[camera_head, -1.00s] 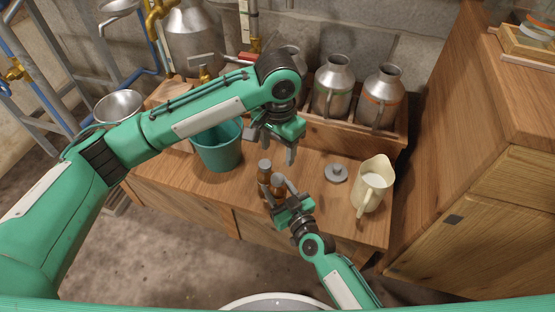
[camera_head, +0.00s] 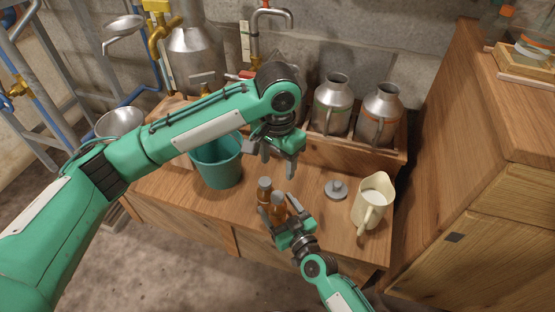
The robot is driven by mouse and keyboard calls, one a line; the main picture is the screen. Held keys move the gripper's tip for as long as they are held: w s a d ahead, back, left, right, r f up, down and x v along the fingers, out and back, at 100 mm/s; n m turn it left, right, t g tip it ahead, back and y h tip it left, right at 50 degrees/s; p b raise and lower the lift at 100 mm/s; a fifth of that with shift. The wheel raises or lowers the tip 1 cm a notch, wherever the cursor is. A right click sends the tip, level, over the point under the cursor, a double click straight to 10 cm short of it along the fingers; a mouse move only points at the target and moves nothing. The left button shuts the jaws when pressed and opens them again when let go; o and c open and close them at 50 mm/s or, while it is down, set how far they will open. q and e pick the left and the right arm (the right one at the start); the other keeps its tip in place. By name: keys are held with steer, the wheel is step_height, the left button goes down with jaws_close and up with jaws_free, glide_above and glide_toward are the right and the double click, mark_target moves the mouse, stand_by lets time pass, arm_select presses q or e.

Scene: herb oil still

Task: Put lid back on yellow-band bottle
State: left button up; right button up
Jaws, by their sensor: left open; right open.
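A grey metal lid with a knob (camera_head: 336,190) lies on the wooden bench, left of the cream jug. A metal can with a green band (camera_head: 331,104) and one with an orange band (camera_head: 380,116) stand upright in a wooden crate. No yellow band is visible; my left arm hides the left part of the crate. Two small amber bottles with grey caps, one behind (camera_head: 265,188) and one in front (camera_head: 278,207), stand by my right gripper (camera_head: 276,211). That gripper is open, its fingers close around the front bottle. My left gripper (camera_head: 277,164) is open and empty above the bench, pointing down.
A teal bucket (camera_head: 218,165) stands left of my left gripper. A cream jug (camera_head: 372,202) stands near the bench's right end. The wooden crate (camera_head: 350,157) runs along the back. A tall wooden cabinet (camera_head: 470,170) closes the right side. Bench around the lid is clear.

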steer(key=p+v, duration=0.3)
steer(key=v, duration=1)
steer(key=shift+s+d, duration=0.1)
